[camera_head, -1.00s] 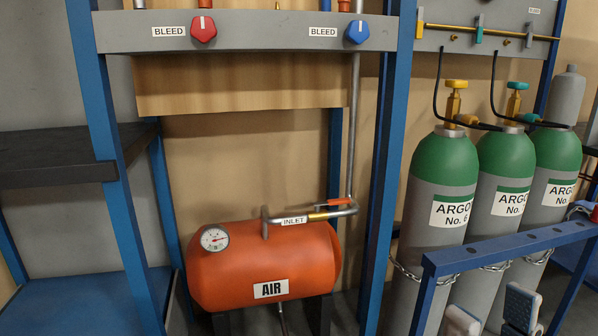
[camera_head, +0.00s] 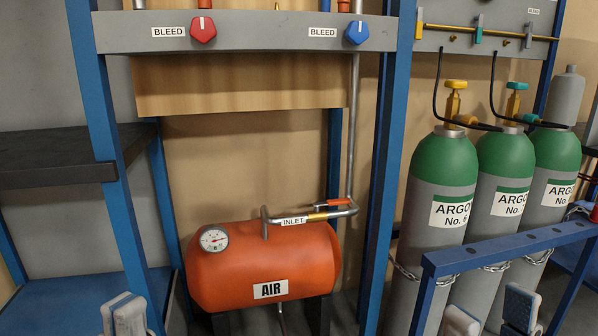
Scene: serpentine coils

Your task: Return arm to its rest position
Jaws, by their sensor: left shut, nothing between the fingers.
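My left gripper (camera_head: 124,314) shows at the bottom left edge in the head view. Its pale fingertip pads are together, shut with nothing between them, in front of the blue frame's left post. The rest of the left arm is out of view. My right gripper (camera_head: 490,314) shows at the bottom right. Its two pale fingertips stand well apart, open and empty, in front of the gas cylinders. The lower parts of its fingers are cut off by the picture edge.
An orange AIR tank (camera_head: 264,265) with a gauge stands between blue posts. A panel (camera_head: 270,33) with red and blue BLEED knobs is above. Green-topped argon cylinders (camera_head: 444,160) stand behind a blue rail (camera_head: 510,246) at right. A dark shelf (camera_head: 60,158) is at left.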

